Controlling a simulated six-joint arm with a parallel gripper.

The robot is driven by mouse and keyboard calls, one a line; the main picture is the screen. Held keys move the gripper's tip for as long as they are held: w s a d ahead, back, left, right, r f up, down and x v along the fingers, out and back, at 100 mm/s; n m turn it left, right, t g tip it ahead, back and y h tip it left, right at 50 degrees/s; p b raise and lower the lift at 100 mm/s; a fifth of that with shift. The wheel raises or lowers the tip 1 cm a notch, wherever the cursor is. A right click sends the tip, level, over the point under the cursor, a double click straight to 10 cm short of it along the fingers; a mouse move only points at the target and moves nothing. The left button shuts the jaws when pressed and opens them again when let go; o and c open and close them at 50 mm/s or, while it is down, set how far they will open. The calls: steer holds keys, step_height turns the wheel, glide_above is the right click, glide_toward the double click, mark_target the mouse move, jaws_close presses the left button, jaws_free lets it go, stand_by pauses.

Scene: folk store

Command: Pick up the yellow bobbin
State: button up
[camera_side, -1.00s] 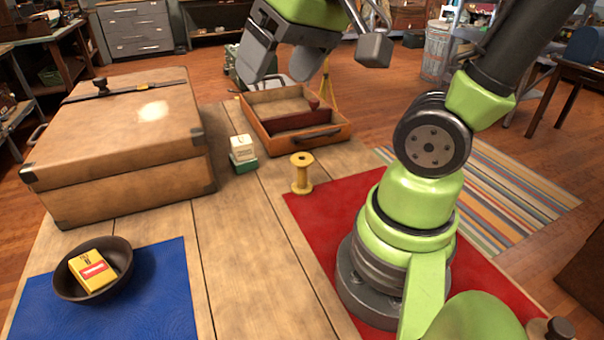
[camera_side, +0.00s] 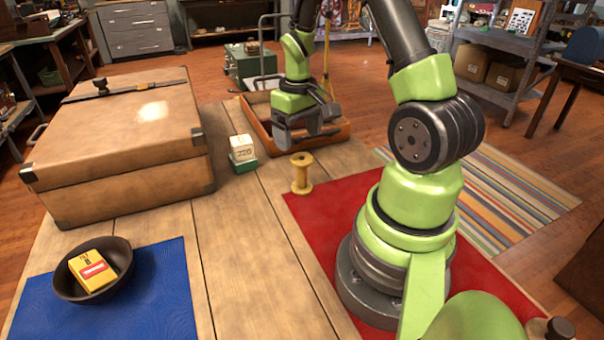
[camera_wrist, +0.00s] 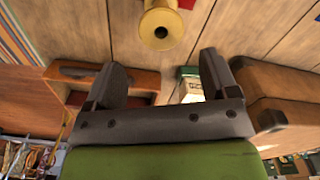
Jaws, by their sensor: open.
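The yellow bobbin (camera_side: 301,174) stands upright on the wooden table, at the edge of the red mat (camera_side: 330,206). In the wrist view the bobbin (camera_wrist: 162,27) shows at the top centre, ahead of the fingertips and roughly midway between them. My gripper (camera_side: 306,136) is open and empty, above the table and behind the bobbin, in front of the wooden tray. In the wrist view my gripper (camera_wrist: 162,72) has its two fingers apart with nothing between them. The bobbin is not touched.
An open wooden tray (camera_side: 338,137) lies behind my gripper. A large tan case (camera_side: 120,165) fills the left. A dark bowl (camera_side: 122,262) holding a yellow box sits on a blue mat (camera_side: 165,300).

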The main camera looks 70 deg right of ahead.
glide_above(300, 188)
steer(key=d, duration=0.1)
step_height(300, 188, down, 6)
steer(key=shift+w+r, duration=0.1)
steer(key=shift+w, duration=0.05)
steer(key=c, duration=1)
